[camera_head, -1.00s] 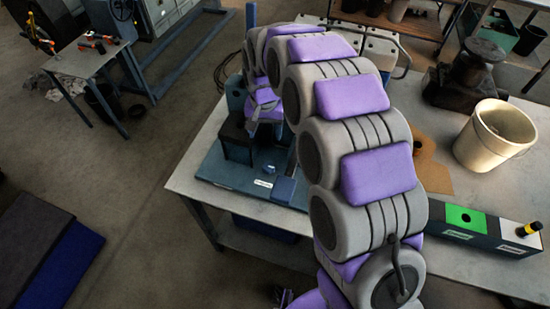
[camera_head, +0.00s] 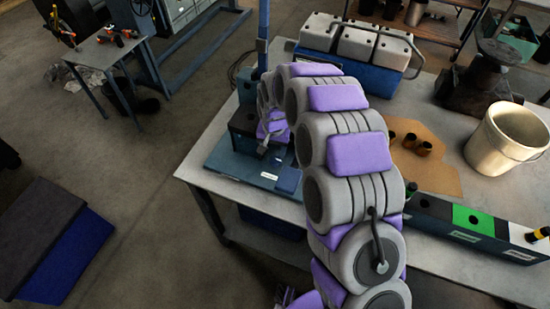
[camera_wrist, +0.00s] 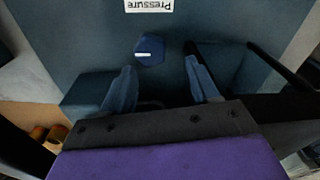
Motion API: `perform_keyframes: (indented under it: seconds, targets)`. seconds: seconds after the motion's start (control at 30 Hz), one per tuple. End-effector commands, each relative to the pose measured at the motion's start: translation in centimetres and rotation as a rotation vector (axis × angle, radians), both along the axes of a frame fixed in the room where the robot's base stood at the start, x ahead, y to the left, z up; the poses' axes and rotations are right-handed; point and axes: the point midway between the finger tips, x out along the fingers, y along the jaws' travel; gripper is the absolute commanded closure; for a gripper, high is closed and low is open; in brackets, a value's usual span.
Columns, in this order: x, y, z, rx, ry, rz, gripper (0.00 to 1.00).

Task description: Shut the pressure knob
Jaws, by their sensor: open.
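The pressure knob (camera_wrist: 150,50) is a dark blue, many-sided knob with a white line across it. It stands on a dark blue panel (camera_wrist: 95,35), beside a white label reading "Pressure" (camera_wrist: 148,5), upside down in the wrist view. My gripper (camera_wrist: 162,84) is open, with its two fingers spread. The knob appears just beyond the fingertips, nearer the left finger, with nothing seen between the fingers. In the head view my gripper (camera_head: 266,143) is over the blue fixture (camera_head: 225,158) on the table, and I cannot make out the knob there.
The fixture sits at the left corner of the grey table (camera_head: 460,265). A white bucket (camera_head: 505,140), brown cardboard with dark cups (camera_head: 435,175) and a long box with a green panel (camera_head: 470,218) are on the right. A white-and-blue machine block (camera_head: 350,45) stands behind.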

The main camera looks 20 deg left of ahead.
Motion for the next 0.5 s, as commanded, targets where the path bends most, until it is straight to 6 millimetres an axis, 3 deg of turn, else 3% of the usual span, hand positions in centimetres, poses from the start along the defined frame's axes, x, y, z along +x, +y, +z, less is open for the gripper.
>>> perform_keyframes:
  seconds: [0.03, 0.1, 0.5]
  targets:
    - [-1.8, -1.7, -3.8, -0.058, 0.070, 0.008, 0.31]
    - [-1.9, -1.9, -4.8, -0.067, 0.084, 0.009, 0.31]
    - [-1.5, -1.7, -6.5, -0.078, 0.104, 0.010, 0.33]
